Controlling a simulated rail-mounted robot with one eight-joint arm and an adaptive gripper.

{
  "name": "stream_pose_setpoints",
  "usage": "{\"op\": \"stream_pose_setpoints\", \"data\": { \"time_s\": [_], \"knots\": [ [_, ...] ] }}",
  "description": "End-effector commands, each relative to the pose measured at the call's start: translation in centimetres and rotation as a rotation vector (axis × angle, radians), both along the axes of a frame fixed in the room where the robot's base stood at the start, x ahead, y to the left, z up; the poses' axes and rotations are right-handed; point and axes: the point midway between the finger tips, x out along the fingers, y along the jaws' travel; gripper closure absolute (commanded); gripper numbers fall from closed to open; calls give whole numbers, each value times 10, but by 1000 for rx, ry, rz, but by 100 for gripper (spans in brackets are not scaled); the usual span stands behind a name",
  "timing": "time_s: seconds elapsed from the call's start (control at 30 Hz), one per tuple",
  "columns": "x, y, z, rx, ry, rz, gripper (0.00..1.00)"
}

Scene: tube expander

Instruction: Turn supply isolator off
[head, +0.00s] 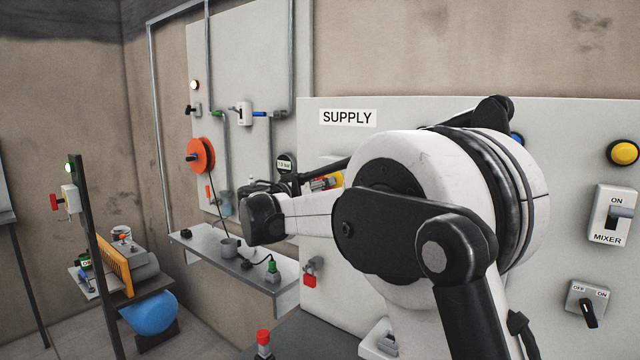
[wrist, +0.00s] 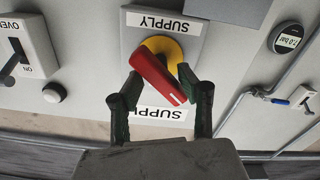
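The supply isolator is a red handle (wrist: 160,76) on a yellow disc (wrist: 176,47), set on a grey plate labelled SUPPLY, upside down in the wrist view. The handle lies diagonally there, from upper left to lower right. My gripper (wrist: 159,77) is at the isolator with its two dark fingers apart, one on each side of the handle. I cannot tell whether either finger touches it. In the head view, only a small red and yellow part of the isolator (head: 326,183) shows past my arm, which hides much of the panel.
In the wrist view, a lever switch (wrist: 20,52) and a round button (wrist: 54,92) sit left of the isolator. A gauge (wrist: 288,38) and pipes are at right. In the head view, a MIXER switch (head: 612,215), an OFF/ON rotary switch (head: 587,303) and a shelf (head: 235,268) show.

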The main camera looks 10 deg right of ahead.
Motion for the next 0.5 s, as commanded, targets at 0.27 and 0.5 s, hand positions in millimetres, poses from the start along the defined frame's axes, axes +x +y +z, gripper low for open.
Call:
{"op": "stream_pose_setpoints", "data": {
  "time_s": [0.27,0.5],
  "knots": [
    [-1,-1,0,132,-149,0,64],
    [0,-2,0,130,-148,-1,64]
  ]
}}
